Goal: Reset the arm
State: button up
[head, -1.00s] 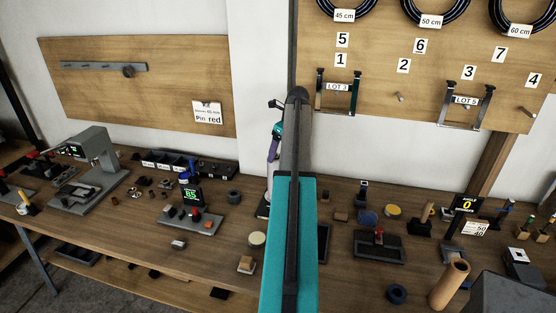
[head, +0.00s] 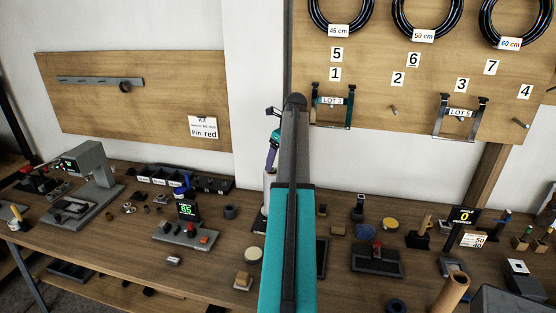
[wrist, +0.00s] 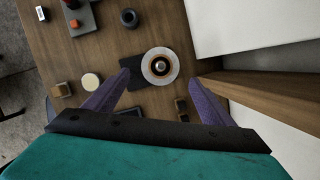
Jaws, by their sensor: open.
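My arm (head: 292,200) reaches forward over the bench, with teal and dark links filling the middle of the head view. My gripper (head: 271,150) shows only partly beside the arm's far end, purple and teal. In the wrist view my gripper (wrist: 155,85) has its two purple fingers spread wide with nothing held between them. A white round thing with an orange ring and a dark centre (wrist: 160,66) stands on the bench beyond the fingertips. I cannot tell its distance from them.
The bench (head: 120,235) is crowded with small parts and fixtures. A grey press (head: 95,165) stands at left, and a green display (head: 187,208) left of my arm. A tan tube (head: 452,292) is at front right. Pegboards with brackets (head: 332,100) and cable coils (head: 428,15) hang behind.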

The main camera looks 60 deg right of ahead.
dwell(0.4)
